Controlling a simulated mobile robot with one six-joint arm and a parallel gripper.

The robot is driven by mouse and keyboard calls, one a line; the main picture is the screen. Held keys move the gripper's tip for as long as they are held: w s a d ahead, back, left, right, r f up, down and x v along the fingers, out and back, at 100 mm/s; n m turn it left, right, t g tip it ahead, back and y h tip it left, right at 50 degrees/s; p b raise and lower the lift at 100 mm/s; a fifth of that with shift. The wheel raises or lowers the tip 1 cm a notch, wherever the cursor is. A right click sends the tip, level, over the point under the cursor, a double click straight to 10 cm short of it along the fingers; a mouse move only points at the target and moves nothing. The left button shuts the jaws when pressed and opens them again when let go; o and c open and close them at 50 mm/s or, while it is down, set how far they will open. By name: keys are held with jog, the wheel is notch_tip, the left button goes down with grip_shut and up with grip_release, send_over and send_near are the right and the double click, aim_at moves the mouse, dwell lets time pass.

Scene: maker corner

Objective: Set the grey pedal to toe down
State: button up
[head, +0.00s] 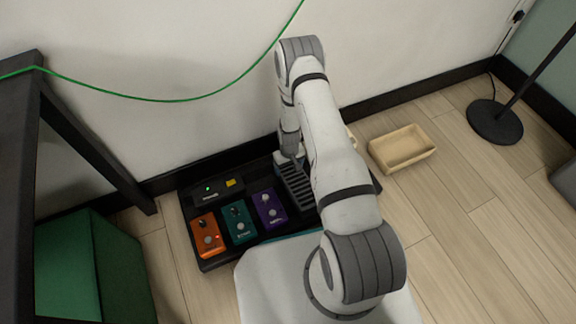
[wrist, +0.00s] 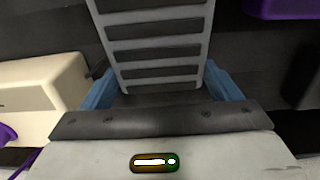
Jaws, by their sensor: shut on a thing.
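The grey pedal (head: 297,186), with a ribbed dark tread, sits on the black pedalboard (head: 222,255), partly hidden by my arm. In the wrist view its ribbed treadle (wrist: 155,48) fills the top middle. My gripper (head: 290,160) is at the pedal's far end, near the wall. In the wrist view the blue fingers of my gripper (wrist: 160,88) sit on either side of the treadle's end, shut on it. I cannot tell clearly which way the treadle tilts.
Orange (head: 207,236), teal (head: 238,222) and purple (head: 269,208) pedals stand left of the grey one. A black box with a green light (head: 217,190) is behind them. A cream pedal (wrist: 45,90) is close beside my gripper. A wooden tray (head: 402,149) is on the floor.

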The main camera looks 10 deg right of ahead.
jog(key=o, duration=1)
jog(key=shift+w+a, duration=0.15)
jog(key=shift+w, duration=0.35)
jog(key=shift+o, duration=1.3)
jog(key=shift+s, duration=0.15)
jog(key=shift+r, duration=0.1)
notch_tip(320, 180, up, 8)
jog(key=p, duration=0.3)
jog(key=shift+f, duration=0.25)
